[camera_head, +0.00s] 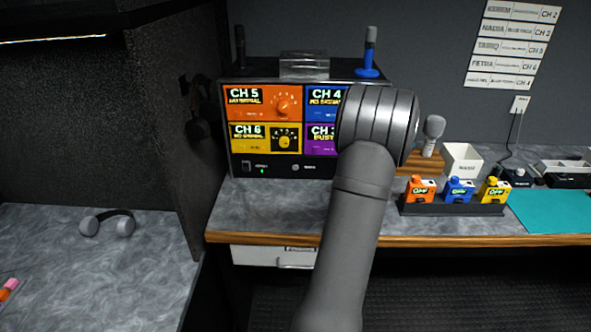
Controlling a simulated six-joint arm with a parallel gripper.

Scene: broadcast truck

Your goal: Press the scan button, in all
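The receiver rack (228,110) stands on the desk with coloured channel panels: an orange CH 5 panel (240,104), a yellow CH 6 panel (247,138), a blue CH 4 panel (322,105) and a purple CH 3 panel (320,140). A small round button (295,167) sits on the lower strip of its front, with a label too small to read surely; it may be the scan button. A green light (262,171) and a dark switch (246,166) are to its left. My arm covers the rack's right part. My gripper is not visible.
Orange (420,190), blue (459,190) and yellow (494,190) packs stand in a dark holder right of my arm. Behind are a microphone (433,130) and a white bin (461,160). A dark partition (180,120) stands left. The desk before the rack is clear.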

